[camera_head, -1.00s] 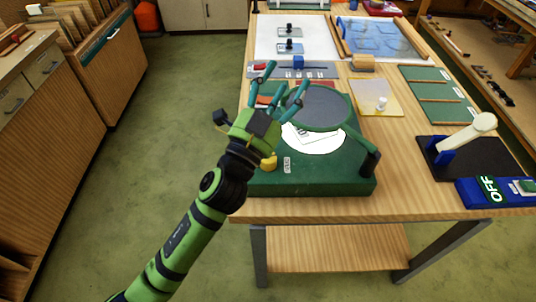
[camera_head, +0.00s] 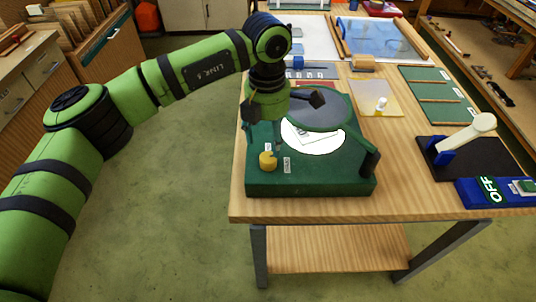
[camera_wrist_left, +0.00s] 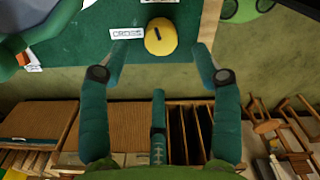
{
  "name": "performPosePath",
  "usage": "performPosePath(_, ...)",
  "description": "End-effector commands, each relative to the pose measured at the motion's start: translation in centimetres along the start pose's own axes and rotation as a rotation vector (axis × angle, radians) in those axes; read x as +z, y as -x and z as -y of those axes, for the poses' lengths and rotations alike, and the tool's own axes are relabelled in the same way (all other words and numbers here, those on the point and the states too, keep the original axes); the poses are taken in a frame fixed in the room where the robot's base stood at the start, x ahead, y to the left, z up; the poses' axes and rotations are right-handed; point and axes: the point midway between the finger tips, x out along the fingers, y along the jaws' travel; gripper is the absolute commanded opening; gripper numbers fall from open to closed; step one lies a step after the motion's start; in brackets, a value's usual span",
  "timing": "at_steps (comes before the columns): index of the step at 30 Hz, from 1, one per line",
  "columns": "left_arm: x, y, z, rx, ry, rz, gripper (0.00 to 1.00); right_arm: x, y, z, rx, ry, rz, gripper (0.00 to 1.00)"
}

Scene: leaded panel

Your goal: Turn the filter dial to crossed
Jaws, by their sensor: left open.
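The filter dial is a yellow knob (camera_head: 267,161) on the front left of the green box (camera_head: 315,187). In the left wrist view the dial (camera_wrist_left: 160,37) shows a short dark mark on its top, tilted off the picture's vertical. A small white label (camera_wrist_left: 127,33) lies beside it; its lettering is too small to read surely. My left gripper (camera_head: 277,138) points down above the box, just behind the dial in the head view. In the left wrist view its fingers (camera_wrist_left: 161,52) are spread with the dial between and beyond the tips, apparently untouched. My right gripper is out of view.
A round grey disc (camera_head: 320,108) on a green arm stands over the box's bright white circle (camera_head: 325,146). A blue OFF switch box (camera_head: 495,192) and a black base with a cream lever (camera_head: 470,132) are at the right. Wooden table shows around the box.

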Motion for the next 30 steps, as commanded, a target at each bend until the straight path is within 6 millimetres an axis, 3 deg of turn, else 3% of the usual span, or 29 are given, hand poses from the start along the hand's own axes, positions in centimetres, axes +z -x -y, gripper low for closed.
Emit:
performPosePath(15,-0.1,-6.3,0.1,-0.002,0.000,-0.004,0.64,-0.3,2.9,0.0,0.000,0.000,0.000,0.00)
performPosePath(24,-0.1,-6.8,0.1,-0.002,-0.001,-0.003,0.64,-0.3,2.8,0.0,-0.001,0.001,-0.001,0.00)
performPosePath(25,-0.1,-6.8,0.1,-0.002,-0.001,-0.003,0.60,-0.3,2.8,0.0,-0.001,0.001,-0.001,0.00)
performPosePath(29,-0.1,-6.8,0.1,-0.002,-0.001,-0.002,0.08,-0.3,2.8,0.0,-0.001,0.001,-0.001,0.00)
performPosePath(30,-0.1,-6.8,0.1,-0.002,-0.001,-0.002,0.07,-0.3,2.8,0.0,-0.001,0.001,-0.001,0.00)
